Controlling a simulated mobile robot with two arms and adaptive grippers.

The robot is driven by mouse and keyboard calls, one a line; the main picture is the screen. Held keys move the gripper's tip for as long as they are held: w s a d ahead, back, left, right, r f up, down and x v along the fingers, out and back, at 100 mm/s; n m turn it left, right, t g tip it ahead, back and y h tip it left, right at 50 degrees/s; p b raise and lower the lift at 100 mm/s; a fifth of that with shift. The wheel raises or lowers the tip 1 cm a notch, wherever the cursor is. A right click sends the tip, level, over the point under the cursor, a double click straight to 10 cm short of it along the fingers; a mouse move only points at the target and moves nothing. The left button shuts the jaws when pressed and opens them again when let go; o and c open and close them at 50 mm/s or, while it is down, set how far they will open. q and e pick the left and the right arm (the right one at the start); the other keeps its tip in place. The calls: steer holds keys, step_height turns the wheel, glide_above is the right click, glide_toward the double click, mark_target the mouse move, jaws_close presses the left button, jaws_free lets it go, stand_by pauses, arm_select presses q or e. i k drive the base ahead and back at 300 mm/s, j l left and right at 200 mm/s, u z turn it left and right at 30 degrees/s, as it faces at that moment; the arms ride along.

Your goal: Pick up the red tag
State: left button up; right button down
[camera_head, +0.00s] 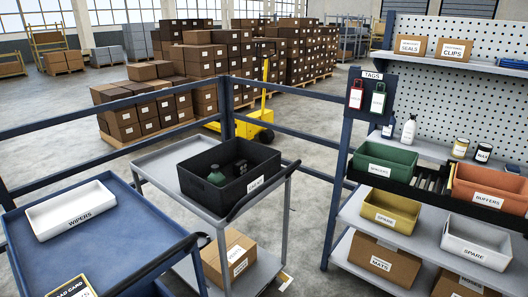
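The red tag (356,96) hangs at the left on a dark blue board labelled TAGS (371,91), at the upper left corner of the shelf rack. It is a red frame with a pale middle. A green tag (377,101) of similar shape hangs to the right of it on the same board. Neither of my grippers is in view.
A grey trolley (160,163) carries a black bin (213,187) with a green bottle in it. A blue cart (112,225) with a white WIPERS tray (73,216) stands front left. Blue rails (70,120) cross behind. Rack shelves hold a green bin (386,161) and other bins.

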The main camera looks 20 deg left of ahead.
mark_target(356, 95)
steer(key=i+l, duration=0.15)
steer(key=i, duration=0.25)
steer(key=i+l, duration=0.2)
steer(key=i, duration=0.15)
steer(key=i+l, duration=0.15)
steer(key=i, duration=0.25)
